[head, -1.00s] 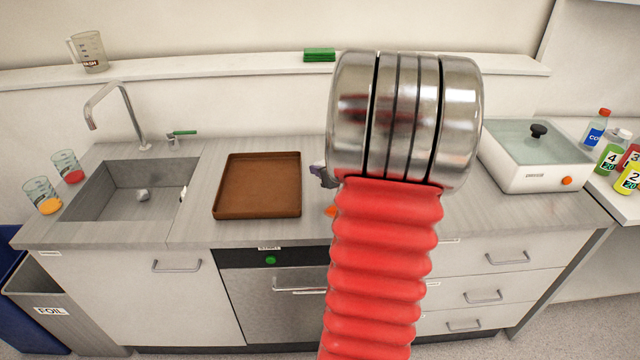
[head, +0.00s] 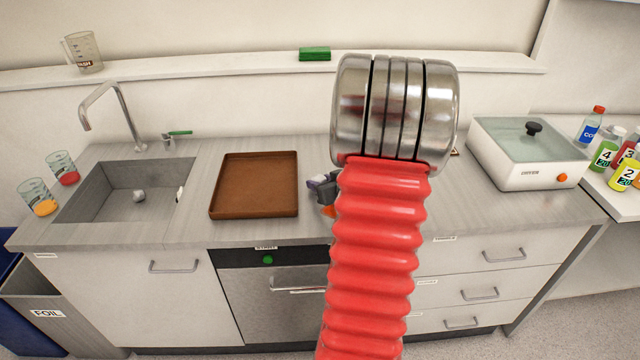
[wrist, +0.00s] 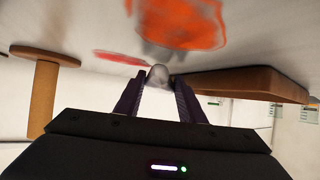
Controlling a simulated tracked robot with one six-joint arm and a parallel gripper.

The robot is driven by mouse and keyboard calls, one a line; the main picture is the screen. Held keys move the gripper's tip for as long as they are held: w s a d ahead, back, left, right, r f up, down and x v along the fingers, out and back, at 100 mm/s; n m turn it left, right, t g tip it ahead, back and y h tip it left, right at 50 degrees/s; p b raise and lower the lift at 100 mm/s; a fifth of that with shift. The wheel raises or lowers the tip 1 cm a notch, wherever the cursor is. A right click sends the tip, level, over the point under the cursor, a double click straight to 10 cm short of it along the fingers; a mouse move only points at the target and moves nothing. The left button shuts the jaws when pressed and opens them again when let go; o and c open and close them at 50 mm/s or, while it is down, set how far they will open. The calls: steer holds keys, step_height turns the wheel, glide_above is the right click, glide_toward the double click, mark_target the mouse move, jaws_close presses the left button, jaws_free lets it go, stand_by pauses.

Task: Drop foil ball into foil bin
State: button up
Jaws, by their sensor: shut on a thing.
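A small grey foil ball (wrist: 158,75) shows between the fingertips of my gripper (wrist: 158,84) in the wrist view, and the fingers are shut on it. In the head view my gripper (head: 322,188) is mostly hidden behind my red arm, over the counter just right of the brown tray, and the ball cannot be made out there. The foil bin (head: 30,285), grey with a FOIL label, stands on the floor at the lower left, left of the counter and far from my gripper. Its inside is mostly out of sight.
The brown tray (head: 256,210) and the sink (head: 110,215) lie between my gripper and the bin's side. A small grey round thing (head: 139,195) is in the sink. Two beakers (head: 40,198) stand left of it. A blue bin (head: 22,325) adjoins the foil bin.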

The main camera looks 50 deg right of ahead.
steer(key=o, duration=1.1)
steer(key=shift+v, duration=6.05)
